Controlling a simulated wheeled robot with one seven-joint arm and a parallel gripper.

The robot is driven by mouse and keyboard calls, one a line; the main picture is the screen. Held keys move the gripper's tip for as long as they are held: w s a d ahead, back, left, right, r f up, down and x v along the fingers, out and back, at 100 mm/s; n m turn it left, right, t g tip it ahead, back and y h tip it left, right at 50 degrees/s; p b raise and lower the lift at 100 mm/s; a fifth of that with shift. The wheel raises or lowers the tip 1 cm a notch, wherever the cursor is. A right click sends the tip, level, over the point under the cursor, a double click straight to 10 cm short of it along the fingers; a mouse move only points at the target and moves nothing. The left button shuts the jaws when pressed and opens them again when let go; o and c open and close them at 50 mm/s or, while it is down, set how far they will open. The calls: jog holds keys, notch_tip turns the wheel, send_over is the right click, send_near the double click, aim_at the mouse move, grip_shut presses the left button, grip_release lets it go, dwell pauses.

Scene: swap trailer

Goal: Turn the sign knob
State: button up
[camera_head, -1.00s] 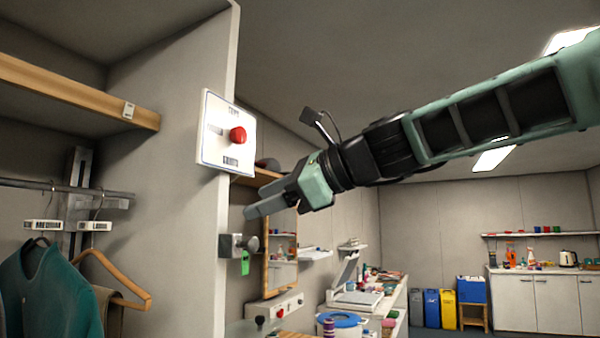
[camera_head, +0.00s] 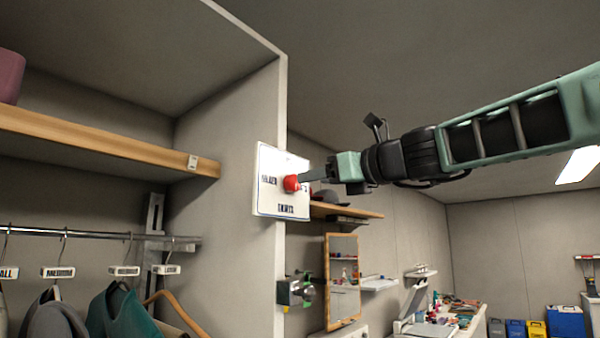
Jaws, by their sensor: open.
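The sign (camera_head: 268,203) is a white square plate with printed words, fixed on the edge of the grey wardrobe partition. A red round knob (camera_head: 291,183) sits in its middle. My gripper (camera_head: 309,177) points left at the knob, with its fingers level and its tips at or very near the knob's right side. I cannot tell whether the tips touch the knob. The jaws are open, though the gap between the fingers is hard to see from this side.
A wooden shelf (camera_head: 110,145) and a rail with tagged hangers (camera_head: 66,272) and clothes are left of the partition. A small shelf (camera_head: 345,211), a mirror (camera_head: 342,275) and a metal fixture (camera_head: 293,291) are below my gripper. The space above my arm is clear.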

aim_at(295, 182)
jog(key=p+x, duration=0.2)
jog(key=x, duration=0.4)
jog(key=shift+c, duration=0.4)
jog(key=c, duration=0.9)
